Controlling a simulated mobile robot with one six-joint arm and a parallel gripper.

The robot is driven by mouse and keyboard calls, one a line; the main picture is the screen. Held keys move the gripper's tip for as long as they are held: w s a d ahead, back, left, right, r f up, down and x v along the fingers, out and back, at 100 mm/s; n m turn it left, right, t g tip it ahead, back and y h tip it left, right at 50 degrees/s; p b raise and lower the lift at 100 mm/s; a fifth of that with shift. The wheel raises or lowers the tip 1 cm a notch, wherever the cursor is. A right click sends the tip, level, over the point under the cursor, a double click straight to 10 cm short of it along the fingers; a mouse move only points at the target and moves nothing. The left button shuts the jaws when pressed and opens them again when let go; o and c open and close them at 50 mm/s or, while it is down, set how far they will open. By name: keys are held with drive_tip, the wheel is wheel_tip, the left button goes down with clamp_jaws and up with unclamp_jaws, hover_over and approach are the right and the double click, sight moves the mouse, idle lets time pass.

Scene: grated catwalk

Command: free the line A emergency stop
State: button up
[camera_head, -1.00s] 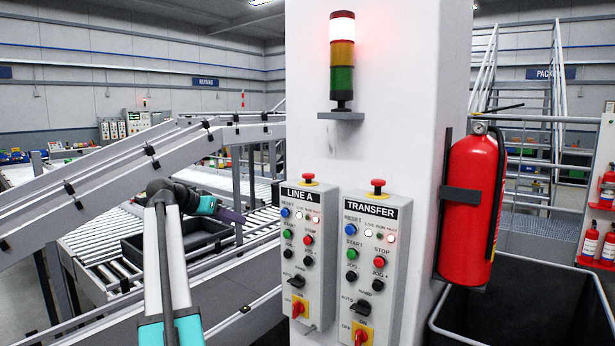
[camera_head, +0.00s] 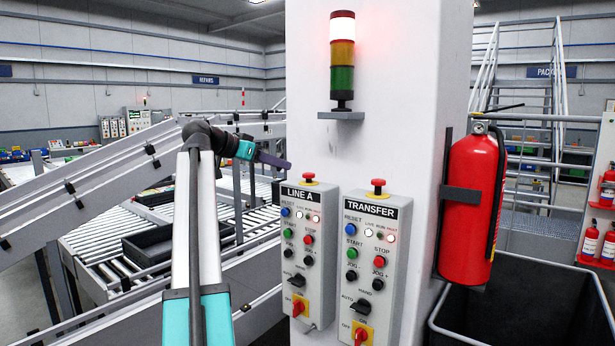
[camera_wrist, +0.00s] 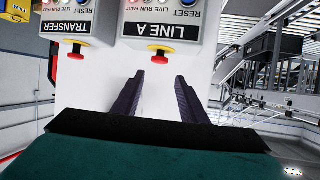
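The LINE A box (camera_head: 305,250) hangs on the white column, with its red emergency stop (camera_head: 309,176) on a yellow collar on top. The stop also shows in the wrist view (camera_wrist: 160,60), where the picture is upside down. My gripper (camera_head: 288,166) is just left of and slightly above the stop in the head view. In the wrist view its two dark fingers (camera_wrist: 158,83) stand apart with nothing between them. The stop lies beyond the fingertips, roughly in line with the gap.
The TRANSFER box (camera_head: 375,265) hangs close to the right with its own red stop (camera_head: 378,183). A signal tower (camera_head: 342,58) is lit at its top above the boxes. A fire extinguisher (camera_head: 474,195) hangs right of the column. Conveyors (camera_head: 100,190) fill the left.

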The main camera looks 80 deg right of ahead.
sight(308, 173)
drive_tip(key=p+x, duration=0.4)
drive_tip(key=x, duration=0.8)
drive_tip(key=shift+p+x, duration=0.35)
drive_tip(key=shift+x, duration=0.5)
drive_tip(key=shift+f, duration=0.15)
drive_tip(key=shift+c, duration=0.4)
